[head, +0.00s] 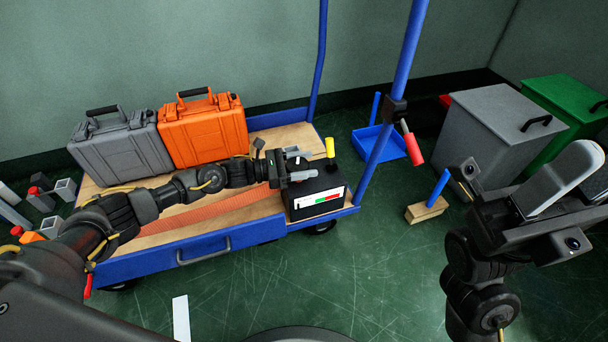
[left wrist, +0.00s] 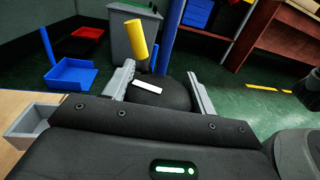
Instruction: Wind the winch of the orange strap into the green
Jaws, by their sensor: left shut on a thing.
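The winch (head: 318,202) is a black box at the right end of the cart deck, with a white, red and green gauge strip (head: 321,198) on its front. Its pointer is too small to read. The orange strap (head: 215,210) runs flat across the deck to the winch. My left gripper (head: 301,168) is over the winch top. In the left wrist view, its fingers sit on both sides of a black round hub (left wrist: 162,92) with a white mark, and it is shut on it. A yellow crank handle (head: 329,147) stands up beyond the hub.
A grey case (head: 122,150) and an orange case (head: 203,135) stand on the cart's back half. The blue post (head: 390,90) rises right of the winch, with a red-handled part (head: 412,146). Grey and green bins stand right. The front floor is mostly clear.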

